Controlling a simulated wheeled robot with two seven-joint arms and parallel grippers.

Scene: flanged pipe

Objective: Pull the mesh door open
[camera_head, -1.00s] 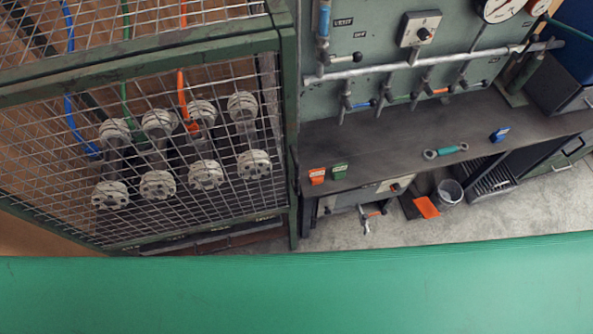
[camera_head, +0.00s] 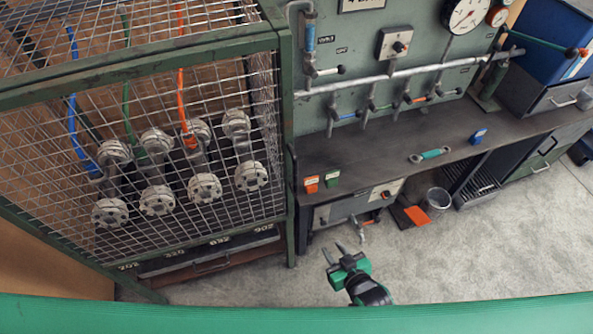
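The mesh door (camera_head: 228,98) is the front of a green-framed wire cage at the left. It looks shut, lying flush with the cage frame (camera_head: 291,150). Behind the mesh stand several grey flanged pipe pieces (camera_head: 157,200), with blue, green and orange hoses above them. I cannot make out a handle on the door. My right gripper (camera_head: 340,252) is at the bottom middle, over the floor and to the right of the cage's lower corner. Its two fingers are apart with nothing between them, and it touches nothing. My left gripper is not in view.
A dark workbench (camera_head: 380,160) stands right of the cage, holding a teal-handled tool (camera_head: 432,154) and small coloured blocks. A grey panel with valves and gauges rises behind it. A bucket (camera_head: 436,202) stands on the floor below. The floor (camera_head: 480,250) at lower right is clear.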

